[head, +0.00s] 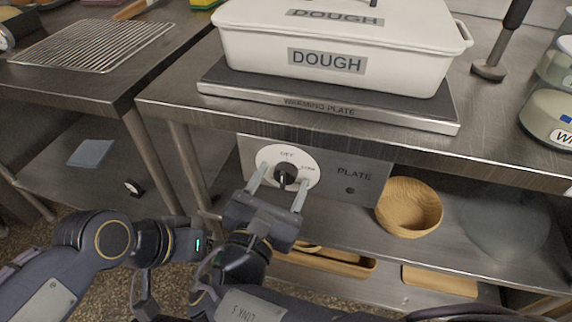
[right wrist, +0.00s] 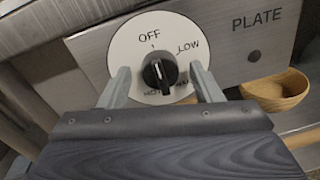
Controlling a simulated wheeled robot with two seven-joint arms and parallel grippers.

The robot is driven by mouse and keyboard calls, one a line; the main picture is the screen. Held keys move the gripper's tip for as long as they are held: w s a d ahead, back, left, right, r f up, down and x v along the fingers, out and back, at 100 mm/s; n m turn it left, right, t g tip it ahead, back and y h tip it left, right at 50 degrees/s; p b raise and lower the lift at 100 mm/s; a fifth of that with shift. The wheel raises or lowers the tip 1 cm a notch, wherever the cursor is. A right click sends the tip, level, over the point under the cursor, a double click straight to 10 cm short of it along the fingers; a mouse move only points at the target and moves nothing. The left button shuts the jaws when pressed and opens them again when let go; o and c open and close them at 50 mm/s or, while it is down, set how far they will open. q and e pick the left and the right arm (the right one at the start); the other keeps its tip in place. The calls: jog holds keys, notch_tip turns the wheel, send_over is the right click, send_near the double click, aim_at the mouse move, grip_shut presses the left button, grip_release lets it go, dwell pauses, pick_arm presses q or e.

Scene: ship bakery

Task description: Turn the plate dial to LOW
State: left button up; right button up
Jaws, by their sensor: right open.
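The plate dial is a white disc (head: 304,160) with a black knob (head: 286,175) on a steel panel under the counter edge. In the right wrist view the dial (right wrist: 128,48) reads OFF at the top and LOW at the upper right; lower labels are partly hidden. The black knob (right wrist: 160,72) has a pale line that looks roughly upright, nearer OFF than LOW. My right gripper (head: 283,180) is open, one finger on each side of the knob, with gaps visible; it also shows in the right wrist view (right wrist: 160,76). My left arm's end is at lower left, its jaws unclear.
The panel (head: 368,160) reads PLATE beside a small dark spot. Above it, a white DOUGH box (head: 400,70) sits on the warming plate (head: 230,92). A wooden bowl (head: 408,205) stands on the shelf to the right. A table leg (head: 186,160) is to the left.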

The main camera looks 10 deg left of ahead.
jog(key=c, duration=1)
jog(key=shift+m+b, duration=0.3)
jog(key=shift+m, duration=0.1)
jog(key=m+b, duration=0.2)
jog(key=m, duration=0.1)
jog(key=shift+f, duration=0.15)
jog(key=m+b, duration=0.2)
jog(key=shift+m, duration=0.3)
jog(key=m+b, duration=0.4)
jog(key=b, duration=0.1)
jog(key=shift+d+m+g+y, duration=0.1)
jog(key=shift+m+g+y, duration=0.2)
jog(key=shift+m+g, duration=0.1)
jog(key=shift+s+m+b, duration=0.1)
jog(key=shift+m+b, duration=1)
jog(key=shift+b, duration=0.1)
jog(key=shift+r, duration=0.2)
